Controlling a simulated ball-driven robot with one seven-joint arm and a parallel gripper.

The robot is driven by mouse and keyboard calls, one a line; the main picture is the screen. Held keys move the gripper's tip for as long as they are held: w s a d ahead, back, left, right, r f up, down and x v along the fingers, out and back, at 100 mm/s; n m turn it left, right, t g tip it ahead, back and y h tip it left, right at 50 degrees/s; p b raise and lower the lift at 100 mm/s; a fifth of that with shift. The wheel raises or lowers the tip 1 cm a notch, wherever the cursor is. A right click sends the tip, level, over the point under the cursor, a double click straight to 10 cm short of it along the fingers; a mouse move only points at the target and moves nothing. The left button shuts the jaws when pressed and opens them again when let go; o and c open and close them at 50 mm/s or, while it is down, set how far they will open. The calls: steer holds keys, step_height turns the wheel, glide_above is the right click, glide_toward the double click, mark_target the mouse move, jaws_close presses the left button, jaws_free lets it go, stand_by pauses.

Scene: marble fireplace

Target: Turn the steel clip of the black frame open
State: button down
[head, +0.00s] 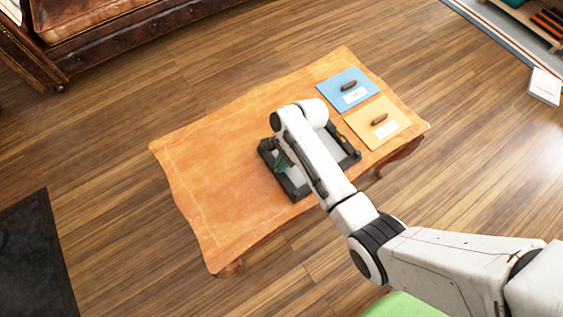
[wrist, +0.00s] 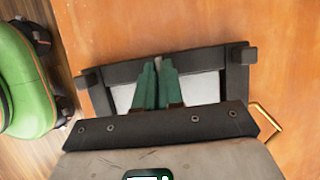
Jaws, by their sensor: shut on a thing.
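The black frame (head: 294,193) lies flat on the wooden table, with a pale grey panel inside; my arm covers much of it in the head view. In the wrist view its far bar (wrist: 200,62) runs across above my fingertips. My gripper (wrist: 158,66) has its two green fingers close together over that bar, shut on a small pale sliver of metal, the steel clip (wrist: 157,63). Most of the clip is hidden by the fingers, so its angle cannot be told. In the head view the green fingers show at the frame's left side.
A brass loop (wrist: 268,120) stands out at the right in the wrist view. A blue board (head: 335,85) and a yellow board (head: 366,115), each with a dark handle and white label, lie at the table's right. The table's left half (head: 215,170) is bare.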

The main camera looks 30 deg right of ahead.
stand_by(0.4)
steer(key=n+p, duration=0.1)
steer(key=n, duration=0.1)
steer(key=n+g, duration=0.1)
steer(key=n, duration=0.1)
steer(key=shift+w+r+g+p, duration=0.1)
steer(key=shift+w+g+p, duration=0.1)
steer(key=shift+g+p, duration=0.15)
steer(key=n, duration=0.2)
steer(key=n+g+h, duration=0.1)
steer(key=n, duration=0.1)
steer(key=shift+w+a+n+g, duration=0.1)
steer(key=shift+w+n+g, duration=0.05)
steer(key=shift+n+g, duration=0.15)
steer(key=n+h, duration=0.1)
steer(key=n, duration=0.1)
steer(key=n+g, duration=0.1)
steer(key=n, duration=0.2)
steer(key=shift+w+a+h, duration=0.1)
steer(key=shift+a+h, duration=0.1)
steer(key=shift+h, duration=0.2)
steer(key=shift+a+n+h, duration=0.15)
steer(key=shift+n+h, duration=0.65)
steer(key=shift+n, duration=1.4)
steer(key=c, duration=1.3)
jaws_free()
steer(key=shift+o, duration=0.2)
